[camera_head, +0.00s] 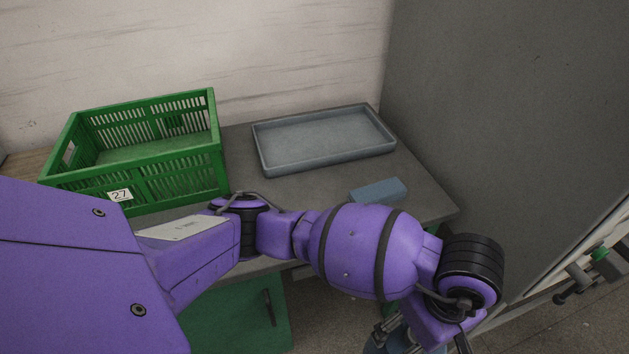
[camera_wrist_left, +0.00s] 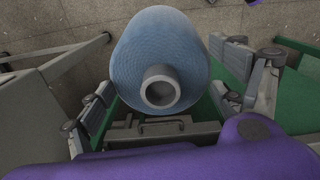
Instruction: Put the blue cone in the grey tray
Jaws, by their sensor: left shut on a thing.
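The blue cone (camera_wrist_left: 160,55) fills the middle of the left wrist view, its grey tube end facing the camera. My left gripper (camera_wrist_left: 160,106) is shut on it, with a finger on each side. In the head view only a small part of the gripper (camera_head: 388,330) shows at the bottom edge, below my purple forearm, with the cone mostly hidden. The grey tray (camera_head: 325,138) lies empty on the table at the back, well beyond the gripper. My right gripper is not in view.
A green crate (camera_head: 165,188) marked 27 stands left of the tray. A blue-grey block (camera_head: 378,191) lies on the table (camera_head: 425,197) in front of the tray. A tall grey panel (camera_head: 500,110) rises on the right. A green-knobbed machine part (camera_head: 600,254) is at far right.

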